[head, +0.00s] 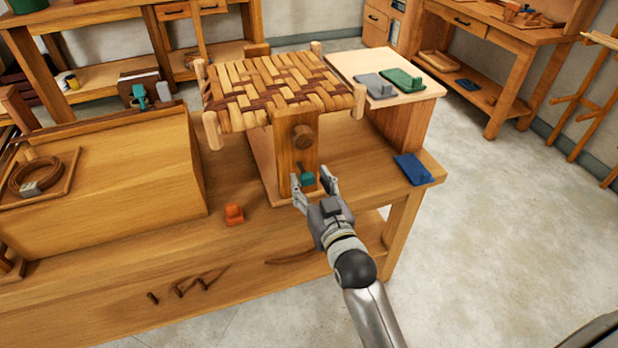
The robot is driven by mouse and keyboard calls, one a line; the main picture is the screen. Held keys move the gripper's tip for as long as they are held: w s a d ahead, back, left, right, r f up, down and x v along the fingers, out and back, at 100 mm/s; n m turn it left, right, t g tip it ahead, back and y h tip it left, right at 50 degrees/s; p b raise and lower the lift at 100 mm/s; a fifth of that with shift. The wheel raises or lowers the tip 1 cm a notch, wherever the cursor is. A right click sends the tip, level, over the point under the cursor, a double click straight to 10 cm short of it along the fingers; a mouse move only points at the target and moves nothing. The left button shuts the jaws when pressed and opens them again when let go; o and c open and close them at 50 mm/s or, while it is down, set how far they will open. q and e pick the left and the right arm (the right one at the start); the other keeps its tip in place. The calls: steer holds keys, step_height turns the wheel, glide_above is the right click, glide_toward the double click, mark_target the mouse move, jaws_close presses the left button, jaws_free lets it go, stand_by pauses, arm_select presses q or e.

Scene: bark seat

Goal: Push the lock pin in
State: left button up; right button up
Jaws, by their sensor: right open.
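The woven bark seat (275,88) sits on a wooden post (289,158) on the workbench. A round dark wooden knob (303,136) sticks out of the post's front. Below it is a small teal piece with a short dark stem (306,179), which looks like the lock pin. How deep it sits I cannot tell. My right gripper (315,184) is open, its fingers spread on either side of the teal piece at the foot of the post. I cannot tell whether they touch it. My left gripper is not in view.
A blue holder (413,169) lies at the right edge. Grey (374,86) and green (402,80) holders lie on a raised side top. Several small pegs lie near the front edge.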

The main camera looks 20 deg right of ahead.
steer(key=shift+w, duration=0.8)
jaws_close()
